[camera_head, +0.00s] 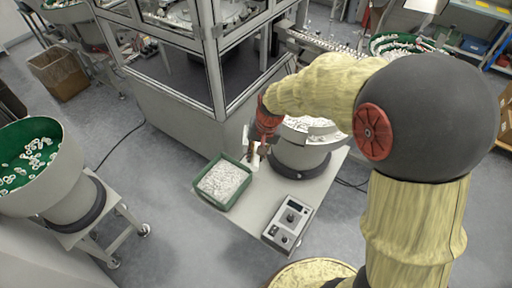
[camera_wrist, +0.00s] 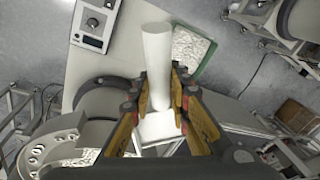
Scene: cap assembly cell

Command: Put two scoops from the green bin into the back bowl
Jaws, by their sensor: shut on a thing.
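My gripper (camera_head: 262,140) hangs beside the bowl on the small table. In the wrist view my gripper (camera_wrist: 158,92) is shut on a white scoop (camera_wrist: 156,55), seen as a pale rounded length with a squarish white part between the fingers. Whether the scoop holds anything cannot be told. The green bin (camera_head: 246,183), full of small white pieces, sits on the table, left of and below my gripper; its green rim (camera_wrist: 207,58) shows behind the scoop. The bowl on the table (camera_head: 298,155) is partly hidden by my arm. Another bowl (camera_head: 425,42) with white pieces stands at the back right.
A grey control box (camera_head: 289,220) sits at the table's front right. A large green-lined bowl (camera_head: 62,165) with white caps stands at left. A framed machine (camera_head: 215,75) rises behind the table. A cardboard bin (camera_head: 60,75) stands far left. Floor between is clear.

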